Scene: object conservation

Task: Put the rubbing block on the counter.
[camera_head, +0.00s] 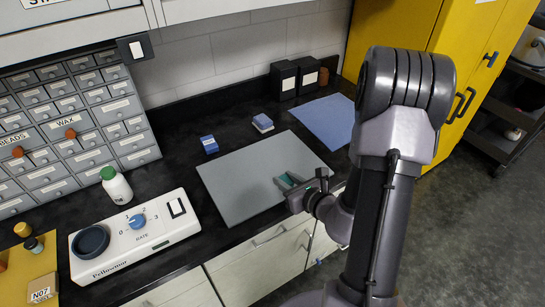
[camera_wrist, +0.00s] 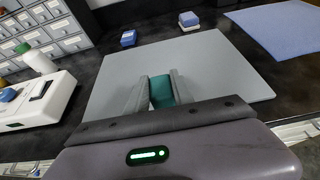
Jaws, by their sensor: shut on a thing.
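My gripper (camera_head: 290,182) is over the front right part of a grey board (camera_head: 240,180) on the black counter (camera_head: 180,155). It is shut on a teal block (camera_wrist: 161,91), which shows between the two fingers in the wrist view; I cannot tell for sure that this is the rubbing block. The block's lower part is hidden by the gripper. I cannot tell whether it touches the board. A small blue block (camera_head: 209,144) and a blue-and-white block (camera_head: 262,123) lie on the counter behind the board.
A blue cloth or mat (camera_head: 325,118) lies at the back right. Black boxes (camera_head: 284,80) stand at the wall. Bare counter shows behind the board.

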